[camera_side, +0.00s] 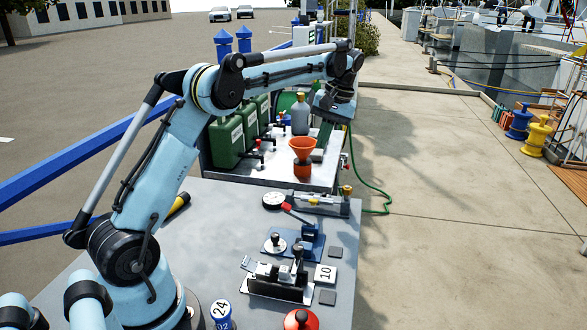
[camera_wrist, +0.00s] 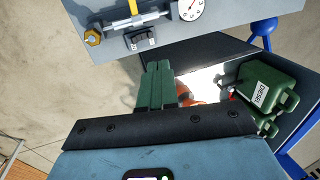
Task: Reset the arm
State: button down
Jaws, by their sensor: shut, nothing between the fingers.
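My light blue arm reaches over the far bench in the side view. My gripper (camera_side: 323,140) points down there, with its dark green fingers together and nothing between them. In the wrist view my gripper (camera_wrist: 158,66) shows the same fingers side by side, shut and empty. An orange funnel (camera_side: 303,146) stands just left of the fingertips in the side view. In the wrist view something orange (camera_wrist: 186,89) is partly hidden behind the fingers. Whether the fingers touch anything below cannot be told.
Green fuel cans (camera_side: 226,142) and a grey bottle (camera_side: 300,115) stand on the far bench. The near bench (camera_side: 215,230) carries a gauge (camera_side: 274,199), a lever fixture (camera_side: 310,236) and a clamp-like device (camera_side: 280,277). A green hose (camera_side: 372,186) hangs at the right. Open paving lies beyond.

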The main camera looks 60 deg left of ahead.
jog(key=s+d+r+m+t+h, duration=0.15)
jog(key=s+d+m+t, duration=0.55)
jog(key=s+d, duration=0.7)
jog(key=s+d+f+m+t, duration=0.1)
jog(key=s+d+f, duration=0.1)
jog(key=s+d+f+m+t, duration=0.1)
jog(key=s+d+f, duration=0.1)
jog(key=shift+d+f+h, duration=0.1)
jog(key=shift+h, duration=0.15)
dwell(1.1)
